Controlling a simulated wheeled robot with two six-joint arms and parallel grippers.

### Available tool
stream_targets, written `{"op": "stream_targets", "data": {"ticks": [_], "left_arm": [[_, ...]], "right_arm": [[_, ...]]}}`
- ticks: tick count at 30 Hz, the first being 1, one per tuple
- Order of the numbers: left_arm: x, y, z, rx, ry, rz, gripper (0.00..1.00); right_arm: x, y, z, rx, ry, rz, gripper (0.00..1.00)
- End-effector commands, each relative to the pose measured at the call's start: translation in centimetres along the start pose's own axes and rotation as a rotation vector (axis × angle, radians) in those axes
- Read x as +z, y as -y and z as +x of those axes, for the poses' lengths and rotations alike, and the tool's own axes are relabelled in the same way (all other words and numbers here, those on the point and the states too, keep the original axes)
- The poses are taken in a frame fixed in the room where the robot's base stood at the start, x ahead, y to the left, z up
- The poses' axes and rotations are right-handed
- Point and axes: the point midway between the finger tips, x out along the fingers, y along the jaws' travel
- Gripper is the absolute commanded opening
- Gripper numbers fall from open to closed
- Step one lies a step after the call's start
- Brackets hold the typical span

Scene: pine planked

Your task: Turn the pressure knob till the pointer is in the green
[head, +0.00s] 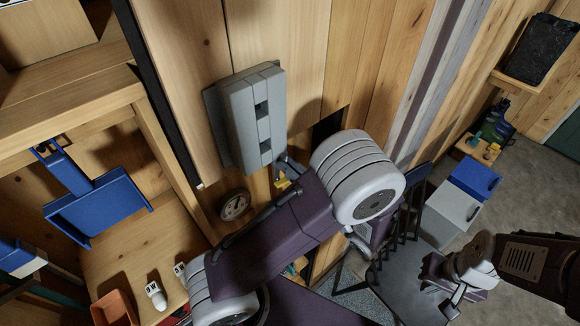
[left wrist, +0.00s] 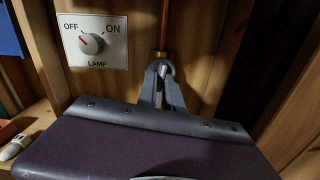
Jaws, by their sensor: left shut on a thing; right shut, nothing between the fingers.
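A round dark-rimmed gauge (head: 235,205) is on the wooden wall in the head view, below the grey box. Its pointer and colours are too small to read. My left gripper (head: 287,168) is at the wall, right of the gauge, beside a brass fitting (head: 282,184). In the left wrist view its fingers (left wrist: 161,82) are shut at the foot of a copper pipe (left wrist: 165,25) with a brass end. They hold what I take to be the pressure knob, mostly hidden by the fingers. My right gripper (head: 455,298) is shut and empty, low at the right.
A grey wall box (head: 255,118) is above my left gripper. A lamp switch plate (left wrist: 96,58) with a knob is left of the pipe. A blue dustpan (head: 97,205) hangs at left. Grey (head: 452,214) and blue (head: 474,178) boxes stand at right.

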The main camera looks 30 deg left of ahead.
Motion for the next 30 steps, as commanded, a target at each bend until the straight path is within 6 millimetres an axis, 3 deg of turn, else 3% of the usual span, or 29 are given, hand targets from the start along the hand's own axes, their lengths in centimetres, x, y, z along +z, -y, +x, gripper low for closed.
{"op": "stream_targets", "data": {"ticks": [30], "left_arm": [[-0.1, 0.2, 0.0, 0.001, 0.001, -0.676, 0.00]], "right_arm": [[0.4, -0.1, 3.6, 0.000, 0.000, 0.000, 0.00]]}}
